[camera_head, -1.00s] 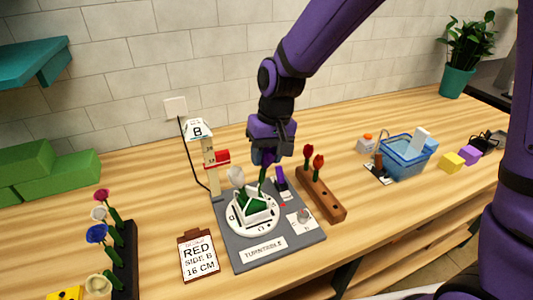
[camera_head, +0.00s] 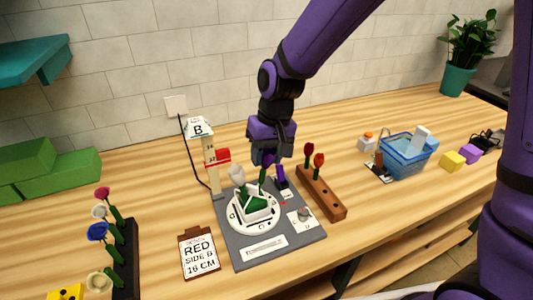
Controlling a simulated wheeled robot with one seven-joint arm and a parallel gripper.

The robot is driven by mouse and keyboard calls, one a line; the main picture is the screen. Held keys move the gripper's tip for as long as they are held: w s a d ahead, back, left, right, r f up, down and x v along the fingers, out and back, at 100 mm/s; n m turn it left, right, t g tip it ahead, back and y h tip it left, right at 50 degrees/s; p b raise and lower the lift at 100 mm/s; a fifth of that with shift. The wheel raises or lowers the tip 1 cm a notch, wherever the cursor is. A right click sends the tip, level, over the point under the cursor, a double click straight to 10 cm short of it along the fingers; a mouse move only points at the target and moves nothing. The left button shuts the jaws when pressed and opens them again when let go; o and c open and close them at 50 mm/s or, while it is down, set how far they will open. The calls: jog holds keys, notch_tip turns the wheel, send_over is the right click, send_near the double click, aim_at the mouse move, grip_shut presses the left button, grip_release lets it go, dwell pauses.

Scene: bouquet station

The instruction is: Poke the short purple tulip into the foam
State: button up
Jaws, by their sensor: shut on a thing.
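My gripper (camera_head: 269,158) is above the back of the turntable, pointing down. It is shut on the purple tulip (camera_head: 265,163), whose dark head shows between the fingers and is partly hidden. Its green stem (camera_head: 262,178) runs down toward the green foam (camera_head: 251,201). I cannot tell whether the stem tip is in the foam. The foam sits in a white holder (camera_head: 258,213) on the round white turntable disc (camera_head: 235,223) of a grey base (camera_head: 232,255). A white flower (camera_head: 236,173) stands at the back left of the foam.
A height post marked B (camera_head: 209,170) with a red slider stands behind left. A wooden block (camera_head: 323,195) with red tulips is at the right. A dark rack (camera_head: 127,262) of flowers, a clipboard (camera_head: 200,255) and a blue basket (camera_head: 404,157) stand around.

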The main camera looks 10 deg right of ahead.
aim_at(264, 166)
jog(key=shift+s+a+f, duration=0.1)
jog(key=shift+a+f, duration=0.05)
jog(key=shift+f, duration=0.65)
jog(key=shift+a+f, duration=0.1)
jog(key=shift+f, duration=0.65)
dwell(3.1)
dwell(0.7)
jog(key=o, duration=0.7)
jog(key=shift+r, duration=0.1)
jog(key=shift+d+r, duration=0.2)
jog(key=shift+r, duration=0.85)
jog(key=shift+d+r, duration=0.15)
jog(key=shift+r, duration=0.85)
jog(key=shift+d+r, duration=0.2)
jog(key=shift+r, duration=0.85)
